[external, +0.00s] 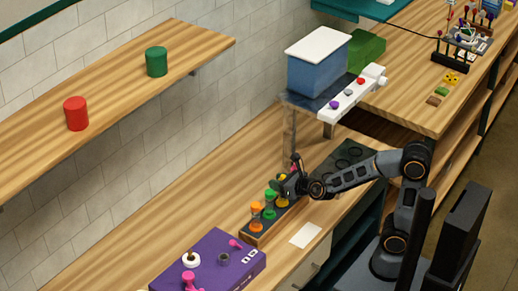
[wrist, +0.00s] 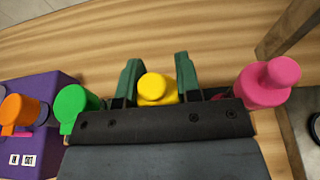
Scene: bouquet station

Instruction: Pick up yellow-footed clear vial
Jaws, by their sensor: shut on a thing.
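The yellow-footed vial (wrist: 157,88) shows as a yellow round end between the two dark green fingers of my gripper (wrist: 159,76) in the wrist view. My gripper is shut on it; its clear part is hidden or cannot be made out. In the external view my gripper (external: 288,186) is at the rack (external: 252,238), where a bit of yellow shows just below it. I cannot tell whether the vial is still seated in the rack. A green vial (wrist: 77,108) and an orange vial (wrist: 20,112) are to the left, and a pink one (wrist: 266,82) is to the right.
A purple box (external: 210,262) with knobs stands left of the rack, and a white card (external: 305,235) lies in front. A stand with a blue bin (external: 318,70) rises behind. Red (external: 76,114) and green (external: 156,61) cylinders sit on the upper shelf.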

